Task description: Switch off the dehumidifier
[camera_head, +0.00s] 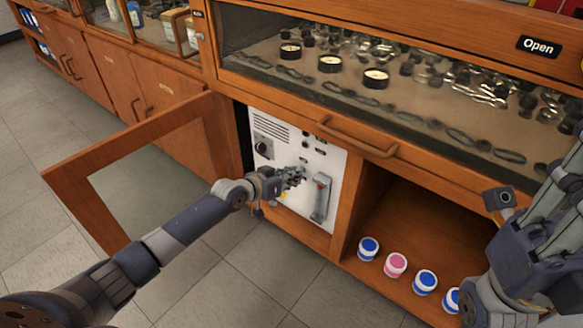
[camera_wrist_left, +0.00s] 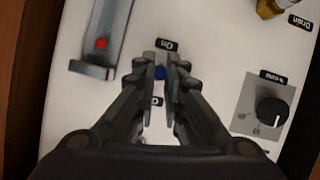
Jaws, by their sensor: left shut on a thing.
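The dehumidifier (camera_head: 330,160) is a white panel in the open cabinet, with a vent, dials and a tall grey handle-like fitting (camera_head: 321,198). My left gripper (camera_head: 298,174) is at the middle of its front. The fingers hide most of the switch. My right gripper (camera_head: 505,197) is at the right edge, away from the panel; its jaw opening is unclear.
An open wood-framed glass door (camera_head: 140,185) stands left of the panel. A shelf (camera_head: 390,215) on the right holds blue jars (camera_head: 369,248) and a pink one (camera_head: 395,265). A glass case (camera_head: 400,85) is above. In the left wrist view, a black dial (camera_wrist_left: 272,111) sits right of the fingers.

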